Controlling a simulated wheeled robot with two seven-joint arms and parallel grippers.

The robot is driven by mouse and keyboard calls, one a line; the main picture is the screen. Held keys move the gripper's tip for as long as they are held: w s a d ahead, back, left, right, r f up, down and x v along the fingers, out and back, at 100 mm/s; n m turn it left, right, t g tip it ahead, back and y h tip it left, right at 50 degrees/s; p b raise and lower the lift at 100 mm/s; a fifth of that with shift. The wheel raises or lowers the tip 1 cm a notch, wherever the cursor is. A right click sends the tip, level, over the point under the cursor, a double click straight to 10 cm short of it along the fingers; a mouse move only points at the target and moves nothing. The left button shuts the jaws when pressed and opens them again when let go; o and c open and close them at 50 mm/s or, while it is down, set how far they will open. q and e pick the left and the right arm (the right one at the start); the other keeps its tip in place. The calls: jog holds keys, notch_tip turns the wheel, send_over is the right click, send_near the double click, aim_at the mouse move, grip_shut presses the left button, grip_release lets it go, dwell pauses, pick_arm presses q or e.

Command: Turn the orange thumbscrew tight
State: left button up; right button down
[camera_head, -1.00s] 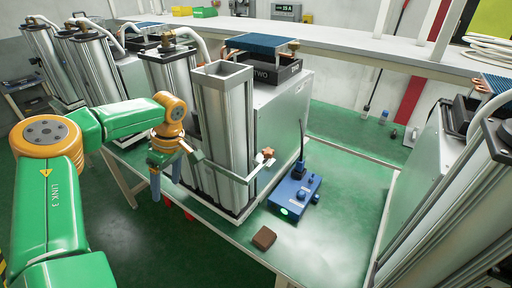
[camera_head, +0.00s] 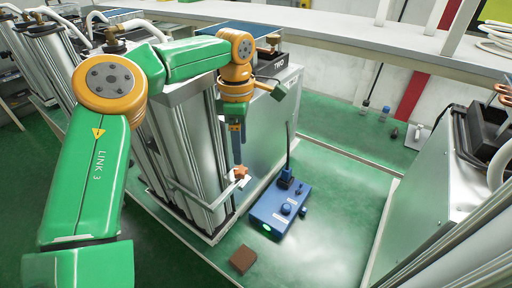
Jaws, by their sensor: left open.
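The orange thumbscrew (camera_head: 242,172) is a small knob at the right end of a grey clamp bar (camera_head: 203,198) that runs across the front of the tall silver column (camera_head: 186,140). My left gripper (camera_head: 238,160) comes down from above, with its blue-grey fingers pointing down. Its tips are just over the thumbscrew or very near it; I cannot tell whether they touch. It is open and holds nothing. My right gripper is not in view.
A blue box (camera_head: 280,208) with a black antenna and a green light stands right of the thumbscrew. A brown block (camera_head: 243,260) lies in front. A large grey cabinet (camera_head: 268,115) marked TWO stands behind.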

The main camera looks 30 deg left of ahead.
aim_at(240, 169)
pick_arm(q)
jog(key=shift+w+f, duration=0.1)
jog(key=shift+w, duration=0.3)
jog(key=shift+s+f, duration=0.1)
jog(key=shift+f, duration=0.2)
jog(key=f, duration=0.1)
jog(key=s+f+p, duration=0.1)
jog(key=f, duration=0.1)
jog(key=s+f+p, duration=0.1)
jog(key=f, duration=0.1)
jog(key=shift+w+f, duration=0.15)
jog(key=shift+f, duration=0.15)
jog(key=shift+w+f, duration=0.15)
jog(key=shift+w, duration=0.15)
jog(key=shift+s, duration=0.15)
grip_shut()
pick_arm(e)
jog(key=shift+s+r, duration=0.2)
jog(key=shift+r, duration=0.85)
